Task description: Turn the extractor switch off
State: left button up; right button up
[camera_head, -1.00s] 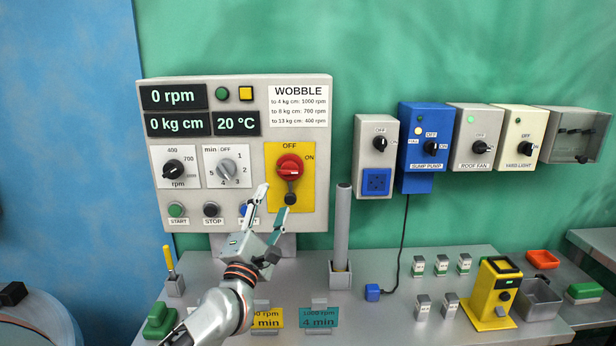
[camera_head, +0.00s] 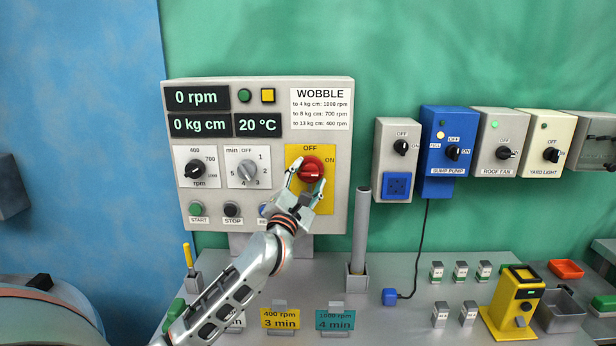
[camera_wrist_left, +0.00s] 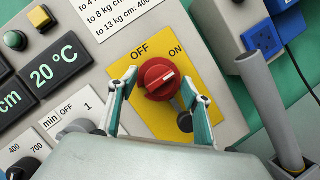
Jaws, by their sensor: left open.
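The extractor switch is a red rotary knob (camera_head: 312,169) on a yellow plate (camera_head: 323,202) marked OFF at the top and ON at the right, on the grey control panel. In the left wrist view the knob (camera_wrist_left: 159,79) has its white mark pointing right, toward ON. A dark round part (camera_wrist_left: 185,122) sits just below it. My left gripper (camera_head: 303,180) is open in front of the knob. In the left wrist view its fingers (camera_wrist_left: 163,90) stand on either side of the knob's lower part; I cannot tell whether they touch it. My right gripper is not in view.
A grey upright tube (camera_head: 360,235) stands right of the panel. Smaller knobs, speed (camera_head: 195,169) and timer (camera_head: 247,173), sit to the left. Wall boxes, including the blue sump pump box (camera_head: 449,150), hang at the right. The bench (camera_head: 400,325) holds cards and small blocks.

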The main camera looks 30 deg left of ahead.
pick_arm(q)
jog(key=shift+c, duration=0.5)
jog(key=c, duration=1)
